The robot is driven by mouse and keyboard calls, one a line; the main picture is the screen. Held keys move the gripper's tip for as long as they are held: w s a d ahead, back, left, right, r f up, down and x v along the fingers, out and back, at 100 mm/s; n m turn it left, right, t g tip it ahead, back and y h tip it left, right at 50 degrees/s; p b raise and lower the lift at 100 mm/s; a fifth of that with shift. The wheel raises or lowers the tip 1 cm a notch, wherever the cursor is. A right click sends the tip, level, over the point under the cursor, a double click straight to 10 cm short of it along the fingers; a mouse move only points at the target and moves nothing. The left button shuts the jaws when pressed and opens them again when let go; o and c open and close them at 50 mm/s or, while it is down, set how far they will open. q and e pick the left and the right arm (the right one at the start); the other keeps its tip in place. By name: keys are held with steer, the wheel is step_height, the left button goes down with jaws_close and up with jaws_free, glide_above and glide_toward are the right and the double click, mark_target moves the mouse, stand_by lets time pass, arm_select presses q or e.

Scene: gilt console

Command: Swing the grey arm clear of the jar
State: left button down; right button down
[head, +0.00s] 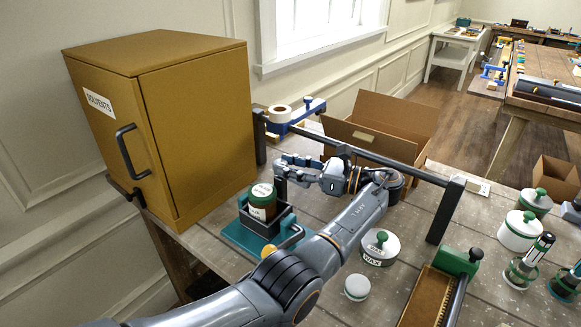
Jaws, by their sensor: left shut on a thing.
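A brown jar (262,208) with a white and green lid stands upright in a dark holder (270,228) on a teal base (240,238). The lid's top shows uncovered from here. A dark grey upright piece, which looks like the grey arm (281,186), is just behind and right of the jar. My left gripper (283,167) reaches over from the right, beyond the jar. Its fingers are shut on this grey piece, though the contact is small and partly hidden. The fingers look apart from the jar. My right gripper is out of view.
A yellow solvents cabinet (200,130) stands close on the left. A dark rail (370,158) on posts crosses behind my gripper, before an open cardboard box (385,120).

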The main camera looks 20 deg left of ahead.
arm_select(q)
steer(key=c, duration=1)
jaws_free()
steer(key=shift+a, duration=0.1)
steer(key=shift+o, duration=0.2)
step_height(320, 180, up, 10)
steer(key=shift+r, duration=0.1)
